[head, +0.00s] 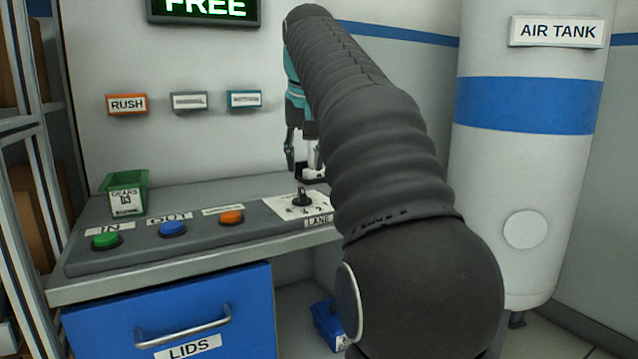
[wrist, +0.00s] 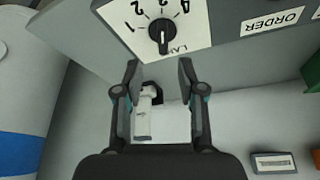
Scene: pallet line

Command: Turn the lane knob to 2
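The lane knob (head: 302,198) is a black rotary knob on a white plate (head: 283,206) at the right end of the console, beside the LANE label (head: 318,221). In the wrist view the knob (wrist: 162,36) stands at top centre, with the numerals 1, 2 and 3 and a further mark around it. A white line shows on its lower end in that view; I cannot tell which position is set. My gripper (wrist: 160,76) is open and empty, its fingers apart and clear of the knob. In the head view my gripper (head: 303,155) is above and behind the knob; my arm hides part of the plate.
Green (head: 106,241), blue (head: 172,229) and orange (head: 231,217) buttons line the console left of the knob. A green gears bin (head: 125,192) stands behind them. A white fixture (wrist: 147,112) lies beyond the fingers. The air tank (head: 525,170) stands at right.

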